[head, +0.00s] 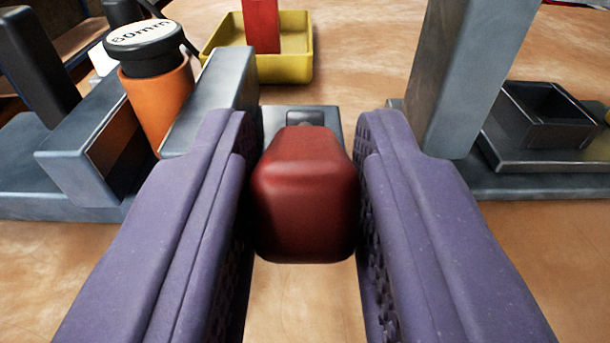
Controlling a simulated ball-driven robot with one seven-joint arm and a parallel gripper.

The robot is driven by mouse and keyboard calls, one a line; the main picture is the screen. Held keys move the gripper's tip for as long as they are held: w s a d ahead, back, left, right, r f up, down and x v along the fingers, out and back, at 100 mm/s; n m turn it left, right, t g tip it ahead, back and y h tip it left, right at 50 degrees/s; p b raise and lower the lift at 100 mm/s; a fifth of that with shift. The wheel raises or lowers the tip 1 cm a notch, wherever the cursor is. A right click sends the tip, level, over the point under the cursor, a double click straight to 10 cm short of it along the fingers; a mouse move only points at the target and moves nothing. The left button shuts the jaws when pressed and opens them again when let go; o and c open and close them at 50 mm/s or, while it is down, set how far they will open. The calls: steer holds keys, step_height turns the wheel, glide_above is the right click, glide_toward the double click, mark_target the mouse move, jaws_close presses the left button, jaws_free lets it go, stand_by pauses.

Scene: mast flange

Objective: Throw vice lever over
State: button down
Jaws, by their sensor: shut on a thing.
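The vice lever's dark red block-shaped knob (304,195) is in the middle of the head view, between the two purple fingers of my gripper (306,190). The gripper is shut on the knob, with a finger at its left and right sides. A small dark part shows just behind the knob. The vice (75,205) is grey metal and stands at the left, with grey jaw blocks. An orange cylinder (158,100) with a black cap reading "60mm" stands between the jaw blocks. The lower part of the lever is hidden behind the knob.
A yellow tray (285,68) with a red upright block (262,25) in it is at the back. A tall grey post (462,80) on a grey base stands at the right, next to a dark open box (543,115). Bare tabletop shows in front and behind.

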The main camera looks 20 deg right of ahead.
steer(key=shift+f, duration=0.1)
steer(key=c, duration=0.9)
jaws_free()
steer(key=shift+s+a, duration=0.1)
steer(key=shift+s, duration=0.2)
steer(key=p+v, duration=0.2)
steer(key=v, duration=0.5)
steer(key=shift+s, duration=0.1)
